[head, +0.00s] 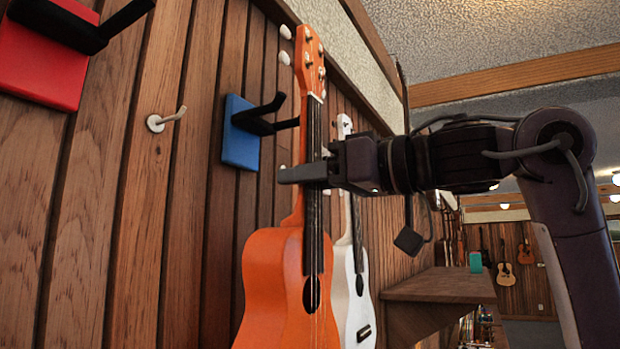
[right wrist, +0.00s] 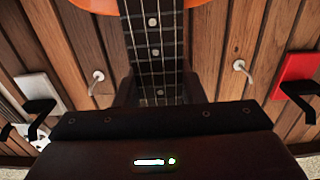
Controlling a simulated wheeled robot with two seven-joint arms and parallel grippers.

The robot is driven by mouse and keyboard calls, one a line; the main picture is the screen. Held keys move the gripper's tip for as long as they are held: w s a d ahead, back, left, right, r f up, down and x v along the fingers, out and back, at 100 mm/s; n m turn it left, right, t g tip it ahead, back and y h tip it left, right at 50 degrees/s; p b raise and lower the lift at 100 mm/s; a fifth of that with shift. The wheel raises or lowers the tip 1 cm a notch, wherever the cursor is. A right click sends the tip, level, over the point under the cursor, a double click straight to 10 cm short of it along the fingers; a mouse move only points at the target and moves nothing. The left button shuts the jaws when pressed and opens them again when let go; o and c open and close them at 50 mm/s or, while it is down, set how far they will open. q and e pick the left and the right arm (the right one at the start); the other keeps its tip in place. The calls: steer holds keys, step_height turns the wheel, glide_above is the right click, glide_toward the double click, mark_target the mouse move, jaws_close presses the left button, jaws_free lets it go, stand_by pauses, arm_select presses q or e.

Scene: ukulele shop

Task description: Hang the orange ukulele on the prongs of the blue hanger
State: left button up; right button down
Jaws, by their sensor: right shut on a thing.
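The orange ukulele (head: 285,285) is upright in the head view, its body low and its headstock (head: 309,55) at the top. My right gripper (head: 305,174) is shut on its neck, below the headstock. The blue hanger (head: 241,133) is on the wood wall just left of the neck. Its black prongs (head: 262,116) point out toward the neck, at a height between the headstock and my gripper. I cannot tell whether the neck is between the prongs. The right wrist view shows the fretboard (right wrist: 152,45) between my fingers. My left gripper is out of view.
A red hanger (head: 42,55) with black prongs is at the upper left. A small wall hook (head: 165,119) sits between the red and blue hangers. A white ukulele (head: 354,280) hangs right behind the orange one. A wooden shelf (head: 440,285) juts out at the right.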

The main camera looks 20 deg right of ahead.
mark_target(285, 223)
steer(key=shift+p+x, duration=0.35)
steer(key=shift+x, duration=2.3)
steer(key=shift+f+b, duration=0.7)
steer(key=shift+f, duration=0.1)
steer(key=shift+v, duration=0.85)
steer(key=c, duration=0.8)
jaws_free()
steer(key=shift+c, duration=0.2)
steer(key=shift+w+f, duration=0.1)
steer(key=shift+f, duration=0.05)
